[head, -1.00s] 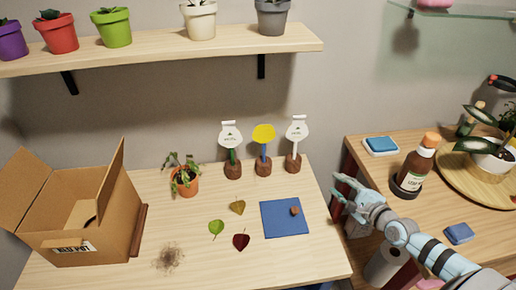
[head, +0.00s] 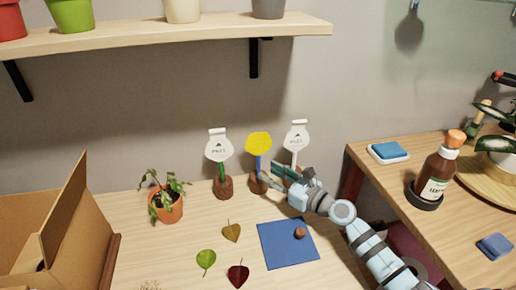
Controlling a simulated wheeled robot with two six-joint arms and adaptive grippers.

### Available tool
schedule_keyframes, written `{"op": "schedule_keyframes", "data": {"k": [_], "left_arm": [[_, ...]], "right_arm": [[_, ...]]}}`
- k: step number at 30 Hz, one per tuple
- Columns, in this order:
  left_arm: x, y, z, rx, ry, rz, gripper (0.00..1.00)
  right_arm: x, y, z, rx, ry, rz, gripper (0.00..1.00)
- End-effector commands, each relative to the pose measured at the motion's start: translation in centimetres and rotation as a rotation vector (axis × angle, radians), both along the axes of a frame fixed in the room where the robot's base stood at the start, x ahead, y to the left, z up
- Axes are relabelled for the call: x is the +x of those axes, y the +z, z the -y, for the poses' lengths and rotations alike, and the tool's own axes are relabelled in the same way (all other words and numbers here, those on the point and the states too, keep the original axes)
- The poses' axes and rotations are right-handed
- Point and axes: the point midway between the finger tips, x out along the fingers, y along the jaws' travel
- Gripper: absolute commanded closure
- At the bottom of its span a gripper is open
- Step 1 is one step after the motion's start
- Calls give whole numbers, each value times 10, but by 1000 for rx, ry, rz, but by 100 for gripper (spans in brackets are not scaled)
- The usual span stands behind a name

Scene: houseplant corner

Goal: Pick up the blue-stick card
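The blue-stick card has a yellow head (head: 258,142) on a blue stick (head: 258,163) and stands upright in a brown round base (head: 257,184), the middle of three. My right gripper (head: 268,174) is just right of the stick, its fingers pointing left toward it. The fingers look apart, with nothing seen between them. I cannot tell whether a fingertip touches the stick or base. My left gripper is out of view.
A white card with a green stick (head: 219,148) stands left; a white card with a pale stick (head: 296,136) stands right, its base hidden by my gripper. A potted plant (head: 166,203), several leaves, a blue mat (head: 281,254) and an open box (head: 74,215) share the table.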

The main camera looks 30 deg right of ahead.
Motion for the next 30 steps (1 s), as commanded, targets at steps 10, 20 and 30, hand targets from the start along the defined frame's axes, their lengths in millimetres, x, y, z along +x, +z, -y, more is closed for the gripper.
{"op": "schedule_keyframes", "data": {"k": [10, 20, 30], "left_arm": [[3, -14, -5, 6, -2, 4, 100], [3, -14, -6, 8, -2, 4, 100], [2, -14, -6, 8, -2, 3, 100]], "right_arm": [[50, -8, -16, 2, -2, 0, 67], [56, -7, -18, -1, -2, -2, 78], [56, -7, -18, -1, -3, -2, 100]]}}
